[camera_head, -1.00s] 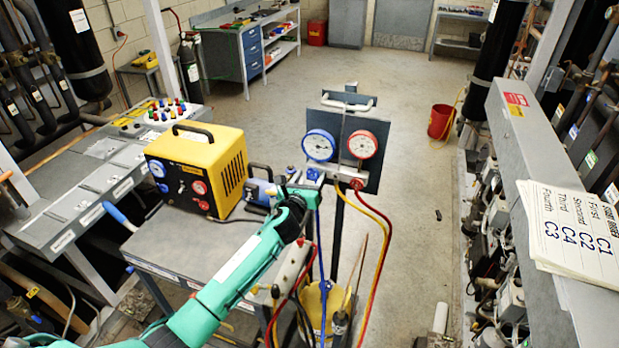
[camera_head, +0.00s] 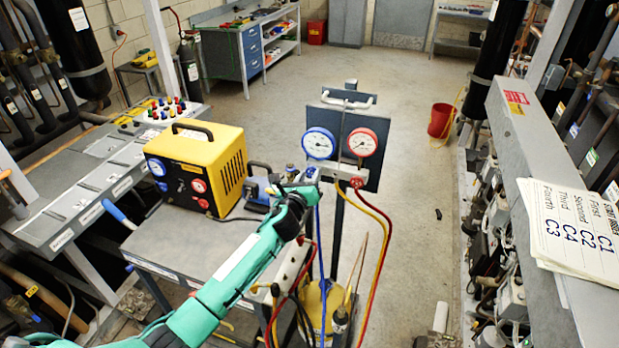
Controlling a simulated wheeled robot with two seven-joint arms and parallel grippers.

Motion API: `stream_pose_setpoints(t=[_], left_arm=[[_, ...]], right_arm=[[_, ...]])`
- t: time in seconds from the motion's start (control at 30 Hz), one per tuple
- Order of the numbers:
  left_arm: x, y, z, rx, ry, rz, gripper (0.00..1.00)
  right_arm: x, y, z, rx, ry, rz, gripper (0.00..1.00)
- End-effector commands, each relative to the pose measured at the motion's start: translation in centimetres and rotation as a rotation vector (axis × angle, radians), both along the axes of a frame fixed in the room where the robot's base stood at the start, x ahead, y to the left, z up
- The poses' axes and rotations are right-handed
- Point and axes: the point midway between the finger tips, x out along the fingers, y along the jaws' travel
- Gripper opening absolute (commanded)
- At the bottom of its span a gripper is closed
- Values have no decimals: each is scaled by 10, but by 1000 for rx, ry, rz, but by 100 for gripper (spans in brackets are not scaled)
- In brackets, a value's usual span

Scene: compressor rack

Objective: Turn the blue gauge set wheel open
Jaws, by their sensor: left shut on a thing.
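The gauge set stands upright on a dark plate, with a blue-rimmed gauge (camera_head: 319,144) on the left and a red-rimmed gauge (camera_head: 362,142) on the right. The blue wheel (camera_head: 311,172) is at the left end of the manifold, under the blue gauge. My left gripper (camera_head: 308,182) reaches it from the left and is shut on it. The fingers and wrist hide part of the wheel. The red fitting (camera_head: 357,182) is on the right, apart from the gripper. My right gripper is not in view.
Blue, yellow and red hoses hang under the manifold, close to my left wrist. A yellow machine (camera_head: 197,168) and a small blue pump stand on the cart to the left.

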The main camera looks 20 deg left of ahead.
Motion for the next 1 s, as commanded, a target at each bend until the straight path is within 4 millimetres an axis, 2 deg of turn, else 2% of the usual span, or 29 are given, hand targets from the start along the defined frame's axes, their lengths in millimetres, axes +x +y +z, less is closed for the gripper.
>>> stream_pose_setpoints(t=[1.0], left_arm=[[0, 2, -4, -959, 36, -2, 13]], right_arm=[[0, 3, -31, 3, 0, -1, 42]])
